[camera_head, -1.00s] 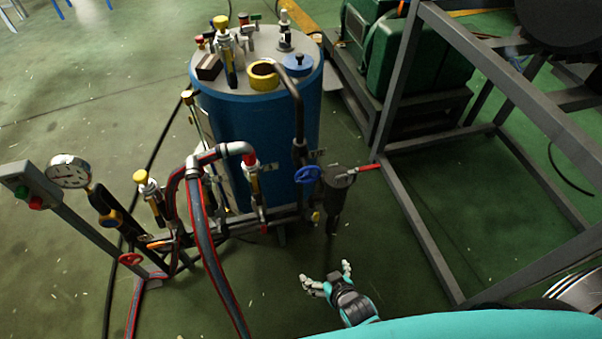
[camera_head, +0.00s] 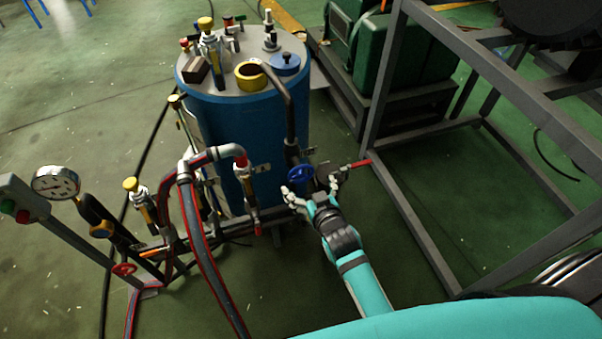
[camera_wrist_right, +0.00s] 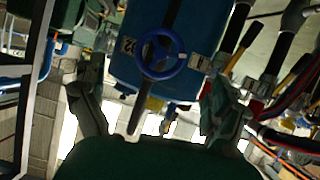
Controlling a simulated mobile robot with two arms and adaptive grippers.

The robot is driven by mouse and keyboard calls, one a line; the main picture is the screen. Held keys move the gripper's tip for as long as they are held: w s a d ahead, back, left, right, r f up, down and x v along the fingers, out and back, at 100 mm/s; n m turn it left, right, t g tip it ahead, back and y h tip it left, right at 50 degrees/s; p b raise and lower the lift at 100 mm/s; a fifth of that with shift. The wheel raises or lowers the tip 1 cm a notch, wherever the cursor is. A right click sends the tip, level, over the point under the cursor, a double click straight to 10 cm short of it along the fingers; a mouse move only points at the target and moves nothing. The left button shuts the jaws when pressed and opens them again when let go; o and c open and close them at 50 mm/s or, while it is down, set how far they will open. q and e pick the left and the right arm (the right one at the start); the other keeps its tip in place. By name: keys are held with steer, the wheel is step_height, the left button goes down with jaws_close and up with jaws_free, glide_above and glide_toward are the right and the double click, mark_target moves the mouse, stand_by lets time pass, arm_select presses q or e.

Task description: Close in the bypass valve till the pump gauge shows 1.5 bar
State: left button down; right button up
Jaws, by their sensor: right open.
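A blue handwheel (camera_head: 300,174) sits on the pipework in front of the blue tank; no readable label tells whether it is the bypass valve. A small red handwheel (camera_head: 123,269) is at the lower left. My right gripper (camera_head: 315,182) is open, its fingers spread just in front of the blue handwheel. In the right wrist view the blue wheel (camera_wrist_right: 160,74) shows ahead, between the open fingers (camera_wrist_right: 155,95); contact cannot be told. A round white gauge (camera_head: 55,183) stands at the left; its reading is too small to tell. My left gripper is out of view.
The blue tank (camera_head: 240,130) carries fittings on top. Hoses and pipes (camera_head: 196,230) stand left of my right arm. A grey metal frame (camera_head: 410,215) is close on the right. The floor between has some free room.

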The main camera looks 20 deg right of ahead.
mark_target(302, 174)
steer(key=x, duration=0.8)
steer(key=shift+w+b, duration=0.1)
steer(key=shift+b, duration=0.3)
